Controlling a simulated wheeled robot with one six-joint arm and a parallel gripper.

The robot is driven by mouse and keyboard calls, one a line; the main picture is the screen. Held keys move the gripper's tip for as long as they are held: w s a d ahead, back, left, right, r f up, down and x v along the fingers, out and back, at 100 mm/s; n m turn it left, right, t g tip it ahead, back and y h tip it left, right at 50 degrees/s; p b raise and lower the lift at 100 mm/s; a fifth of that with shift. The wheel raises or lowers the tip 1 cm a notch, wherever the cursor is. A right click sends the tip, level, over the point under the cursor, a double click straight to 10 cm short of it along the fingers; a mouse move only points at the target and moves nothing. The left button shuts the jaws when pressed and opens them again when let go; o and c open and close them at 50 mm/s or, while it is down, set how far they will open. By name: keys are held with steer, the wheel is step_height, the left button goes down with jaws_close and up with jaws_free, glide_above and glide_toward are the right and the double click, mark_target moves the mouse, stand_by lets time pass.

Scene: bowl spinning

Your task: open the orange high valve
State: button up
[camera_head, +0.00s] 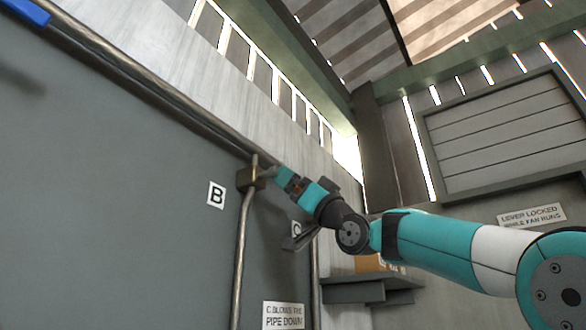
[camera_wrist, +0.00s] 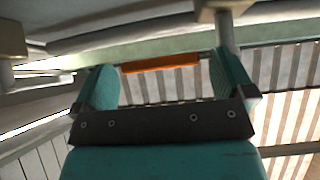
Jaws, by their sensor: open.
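The orange valve handle (camera_wrist: 160,63) shows in the wrist view as a short orange bar. It lies across the gap between the two teal fingers of my gripper (camera_head: 277,174), seen beyond the dark palm edge. The fingers are apart, one on each side of the bar; whether they touch it I cannot tell. In the head view my gripper is beside a brass-coloured valve body (camera_head: 250,178) on a pipe, above and right of the label B.
A pipe (camera_head: 240,262) runs down the grey wall from the valve body, and a long pipe (camera_head: 130,70) runs along its top. A blue handle (camera_head: 25,12) is at the upper left. A label B (camera_head: 216,195) and a lever warning sign (camera_head: 531,216) are visible. A shelf (camera_head: 368,290) stands below my arm.

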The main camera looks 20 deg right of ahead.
steer(key=shift+p+x, duration=0.6)
steer(key=shift+x, duration=0.5)
steer(key=c, duration=1.2)
steer(key=shift+s, duration=0.1)
